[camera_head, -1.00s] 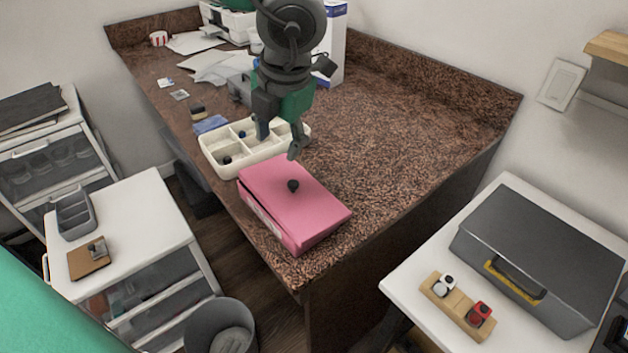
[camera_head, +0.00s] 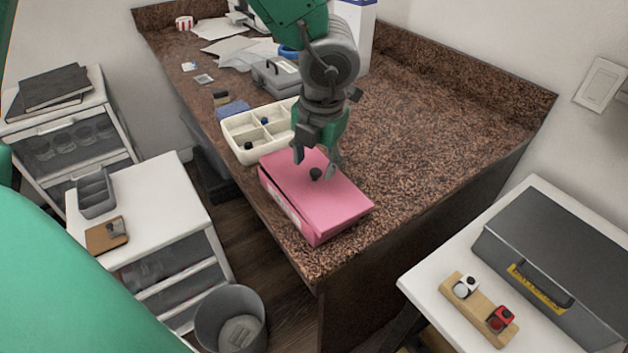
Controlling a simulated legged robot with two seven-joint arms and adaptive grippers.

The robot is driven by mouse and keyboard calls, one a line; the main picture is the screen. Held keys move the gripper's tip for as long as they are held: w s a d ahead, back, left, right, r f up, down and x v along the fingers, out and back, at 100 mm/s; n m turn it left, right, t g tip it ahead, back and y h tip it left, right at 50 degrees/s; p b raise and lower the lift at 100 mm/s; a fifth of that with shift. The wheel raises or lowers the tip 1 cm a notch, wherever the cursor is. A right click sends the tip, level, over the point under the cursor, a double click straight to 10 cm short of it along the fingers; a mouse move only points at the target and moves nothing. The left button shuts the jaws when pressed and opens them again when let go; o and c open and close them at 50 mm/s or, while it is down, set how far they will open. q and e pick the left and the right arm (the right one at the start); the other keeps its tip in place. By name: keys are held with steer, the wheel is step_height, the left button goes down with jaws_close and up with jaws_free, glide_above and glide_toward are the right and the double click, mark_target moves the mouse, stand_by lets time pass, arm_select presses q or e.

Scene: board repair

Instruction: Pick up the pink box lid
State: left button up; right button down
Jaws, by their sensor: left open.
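The pink box (camera_head: 290,208) lies on the brown granite counter near its front corner. Its pink lid (camera_head: 335,200) is on top, with a small dark round knob (camera_head: 316,174) standing up from it. My left gripper (camera_head: 315,168) is open, pointing down over the back part of the lid. Its two fingers appear on either side of the knob in the picture. I cannot tell whether the fingers touch the lid. My right gripper is not in view.
A cream divided tray (camera_head: 240,150) stands just behind the box. A grey toolbox (camera_head: 277,76) and papers are farther back. Right of the box the counter (camera_head: 430,130) is clear. A dark grey case (camera_head: 550,245) sits on a white cabinet at the right.

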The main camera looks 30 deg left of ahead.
mark_target(315, 178)
arm_select(q)
steer(key=shift+w+a+f, duration=0.1)
steer(key=shift+w+f, duration=0.05)
steer(key=shift+f, duration=0.5)
steer(key=shift+w+a+f, duration=0.1)
steer(key=shift+f, duration=0.5)
steer(key=shift+d+f, duration=0.1)
steer(key=shift+d, duration=0.2)
jaws_close()
steer(key=shift+a, duration=0.1)
